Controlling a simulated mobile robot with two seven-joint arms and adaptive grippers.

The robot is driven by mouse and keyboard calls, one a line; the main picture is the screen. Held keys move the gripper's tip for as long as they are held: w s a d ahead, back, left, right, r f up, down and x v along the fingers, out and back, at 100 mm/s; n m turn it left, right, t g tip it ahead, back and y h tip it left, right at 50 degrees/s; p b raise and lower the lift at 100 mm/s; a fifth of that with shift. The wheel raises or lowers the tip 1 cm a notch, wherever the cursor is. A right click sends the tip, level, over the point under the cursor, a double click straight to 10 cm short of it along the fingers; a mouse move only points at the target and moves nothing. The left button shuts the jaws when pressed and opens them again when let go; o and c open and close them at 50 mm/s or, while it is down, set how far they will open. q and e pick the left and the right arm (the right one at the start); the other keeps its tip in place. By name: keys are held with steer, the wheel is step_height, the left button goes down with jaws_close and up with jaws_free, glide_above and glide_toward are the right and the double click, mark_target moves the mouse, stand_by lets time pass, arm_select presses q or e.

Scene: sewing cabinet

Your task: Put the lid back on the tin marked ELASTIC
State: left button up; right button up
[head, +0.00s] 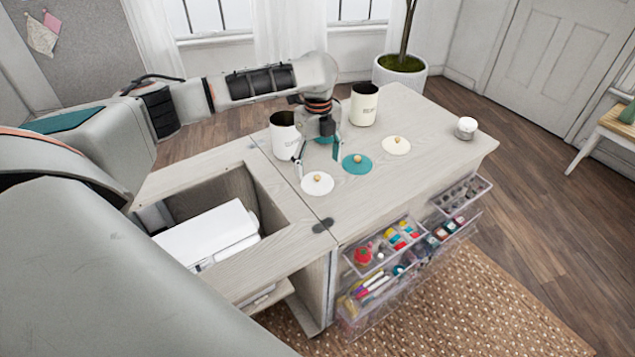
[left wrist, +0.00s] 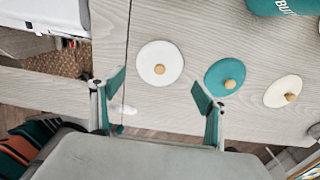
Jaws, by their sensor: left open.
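A white open tin (head: 284,130) stands at the back left of the cabinet top; its dark lettering is too small and partly covered to read surely. A white lid with a wooden knob (head: 317,183) lies flat in front of it, and also shows in the left wrist view (left wrist: 160,63). My left gripper (head: 318,166) is open and empty, pointing down above the table near the white lid. In the left wrist view its fingers (left wrist: 157,85) are spread, with the white lid lying beyond their tips. My right gripper is not in view.
A teal lid (head: 356,163) and a cream lid (head: 396,145) lie to the right. A cream tin (head: 364,104) stands behind; a teal tin (left wrist: 285,6) is mostly hidden by my gripper. A small white jar (head: 466,128) is at the right end. Open clear drawers (head: 385,250) jut out in front.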

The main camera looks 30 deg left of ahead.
mark_target(317, 176)
arm_select(q)
steer(key=shift+f, duration=0.1)
step_height(317, 176, down, 5)
steer(key=shift+a+f+b, duration=0.1)
steer(key=shift+b, duration=0.75)
